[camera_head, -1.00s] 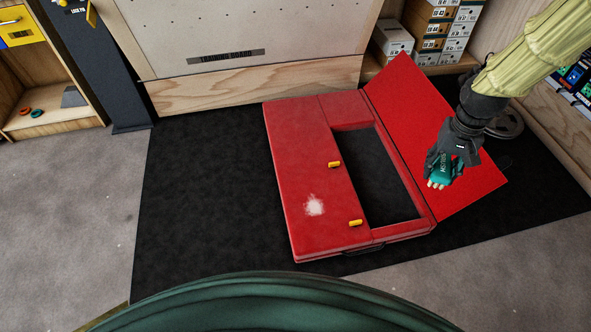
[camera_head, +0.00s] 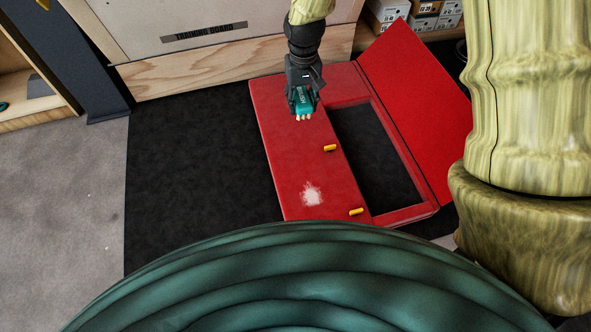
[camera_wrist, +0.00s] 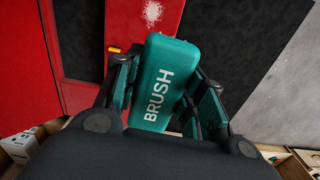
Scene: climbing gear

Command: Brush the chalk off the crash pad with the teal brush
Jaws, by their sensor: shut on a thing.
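My gripper (camera_head: 303,108) is shut on the teal brush (camera_head: 304,101), whose pale bristles point down. In the wrist view the brush (camera_wrist: 160,84), lettered BRUSH, sits between the fingers. My gripper is above the far end of the red crash pad (camera_head: 285,143); I cannot tell the exact height. The white chalk patch (camera_head: 312,193) lies on the pad's red left panel, nearer the robot than the gripper and apart from the brush. It also shows at the top of the wrist view (camera_wrist: 157,14).
The pad has two yellow tabs (camera_head: 330,148) and an open compartment (camera_head: 375,155). Its red lid (camera_head: 418,100) is folded open at the right. A black mat (camera_head: 190,160) lies beneath, clear at the left. The training board (camera_head: 200,25) stands behind, with boxes (camera_head: 425,22) at back right.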

